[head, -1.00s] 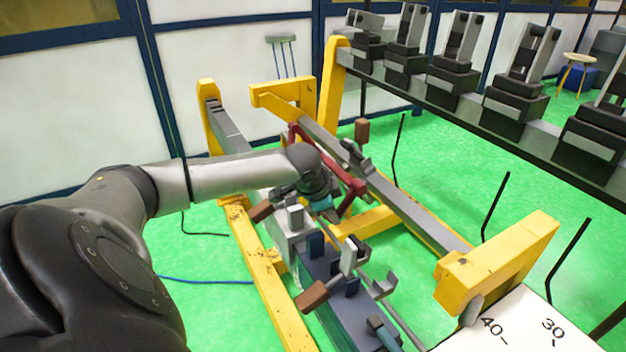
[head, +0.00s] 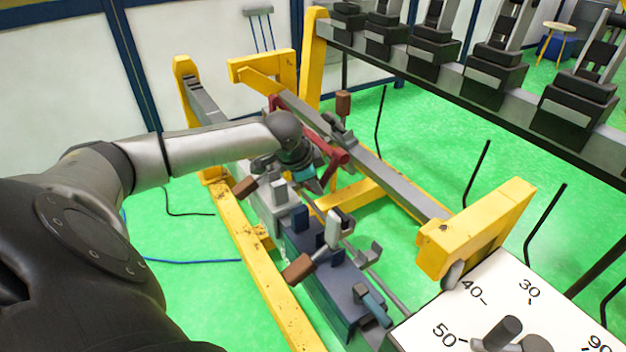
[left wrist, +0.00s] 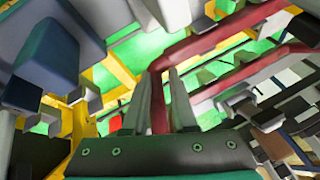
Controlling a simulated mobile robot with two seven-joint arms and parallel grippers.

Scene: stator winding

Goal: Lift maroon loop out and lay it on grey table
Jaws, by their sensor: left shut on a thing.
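The maroon loop (head: 318,142) lies slanted along the grey rail between the yellow frame ends in the head view, partly hidden by my left wrist. My left gripper (head: 309,187) is at the near side of the loop. In the left wrist view, the two fingers of my left gripper (left wrist: 163,95) are shut on one bar of the maroon loop (left wrist: 159,112); the rest of the loop (left wrist: 215,39) runs off to the upper right. I cannot make out a plainly grey table; a pale top with printed numbers (head: 420,338) is at the lower right of the head view.
The yellow frame (head: 482,240) surrounds the work area. A blue-grey fixture with blocks and brown-handled clamps (head: 298,268) stands close to my left gripper. A dark rack with several black units (head: 495,75) runs along the upper right. Green floor shows between.

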